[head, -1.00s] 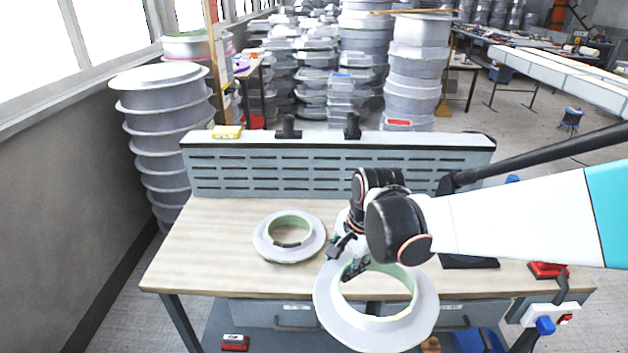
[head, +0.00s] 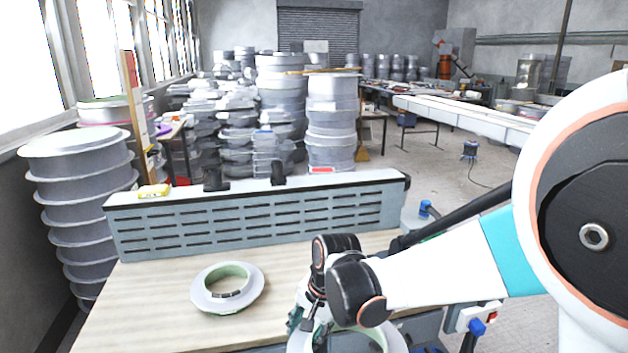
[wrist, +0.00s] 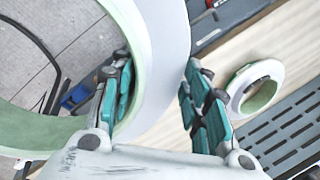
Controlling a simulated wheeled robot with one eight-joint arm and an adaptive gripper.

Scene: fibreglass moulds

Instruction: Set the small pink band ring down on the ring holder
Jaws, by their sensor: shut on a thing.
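My gripper (head: 305,316) is shut on a white flanged ring with a pale green inner wall (head: 397,343). In the wrist view, my gripper (wrist: 160,92) has one finger inside the opening and the other outside the white wall of the held ring (wrist: 165,45). The head view cuts off the ring's lower part, and my arm covers some of it. A similar white and green ring (head: 204,300) lies flat on the table, left of my gripper and apart from the held ring. I see no pink ring and cannot identify a ring holder.
The wooden table (head: 130,305) has clear room left of the lying ring. A slotted grey panel (head: 260,218) stands along its back edge. A small yellow item (head: 154,191) sits on the panel's top. Stacked grey moulds (head: 80,200) stand at the left.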

